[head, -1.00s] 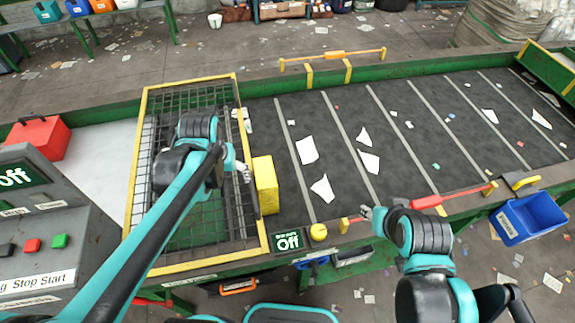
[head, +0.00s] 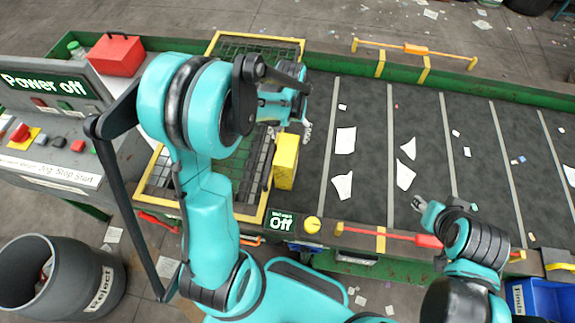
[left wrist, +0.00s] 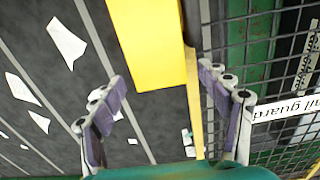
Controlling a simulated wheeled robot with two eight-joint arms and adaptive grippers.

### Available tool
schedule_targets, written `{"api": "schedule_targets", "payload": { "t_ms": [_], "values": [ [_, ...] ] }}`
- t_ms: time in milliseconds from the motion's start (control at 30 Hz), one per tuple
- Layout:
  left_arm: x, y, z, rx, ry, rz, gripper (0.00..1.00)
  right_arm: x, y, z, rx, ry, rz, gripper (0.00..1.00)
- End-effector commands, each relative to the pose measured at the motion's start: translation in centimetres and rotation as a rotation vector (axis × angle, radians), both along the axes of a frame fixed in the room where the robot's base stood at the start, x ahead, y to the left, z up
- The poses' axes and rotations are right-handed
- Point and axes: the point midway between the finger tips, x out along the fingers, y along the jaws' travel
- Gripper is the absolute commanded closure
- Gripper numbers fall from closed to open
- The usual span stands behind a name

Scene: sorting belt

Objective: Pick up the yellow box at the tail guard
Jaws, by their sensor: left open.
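The yellow box (head: 285,162) stands upright at the right edge of the tail guard (head: 222,196), a yellow-framed mesh over the belt's left end. In the left wrist view the yellow box (left wrist: 150,45) lies ahead, with the yellow frame edge beside it. My left gripper (head: 304,128) is open and empty, on the far side of the box in the head view. In the left wrist view its purple-padded fingers (left wrist: 165,105) are spread to either side of the box's line, the box beyond their tips. My right gripper (head: 428,208) hangs over the belt's near edge; its jaw state is unclear.
The dark belt (head: 375,120) carries several white scraps. A red-and-yellow bar (head: 385,234) runs along its near edge, and a yellow knob (head: 312,225) sits near the box. A control panel (head: 50,120), red toolbox (head: 116,54) and reject bin (head: 50,275) are left.

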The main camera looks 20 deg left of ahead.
Motion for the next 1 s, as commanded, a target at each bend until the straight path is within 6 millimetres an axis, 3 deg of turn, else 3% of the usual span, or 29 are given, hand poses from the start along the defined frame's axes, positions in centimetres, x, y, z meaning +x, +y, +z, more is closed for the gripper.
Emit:
{"api": "schedule_targets", "payload": {
  "t_ms": [100,367,533,567,1000],
  "values": [
    [0.0,-0.02,-1.45,0.0,0.0,0.0,0.24,0.01,0.0,-0.35,0.0,0.0,0.0,0.6],
    [-0.04,-0.03,-1.72,0.0,0.0,0.0,0.24,0.01,0.0,-0.31,0.0,0.0,0.0,0.6],
    [-0.03,-0.03,-1.7,0.0,0.0,0.0,0.64,0.01,0.0,-0.31,0.0,0.0,0.0,0.6],
    [-0.03,-0.03,-1.7,0.0,0.0,0.0,0.67,0.01,0.0,-0.31,0.0,0.0,0.0,0.6],
    [-0.04,-0.03,-1.36,0.0,0.0,0.0,0.68,0.01,0.0,-0.24,0.0,0.0,0.0,0.6]
  ]
}}
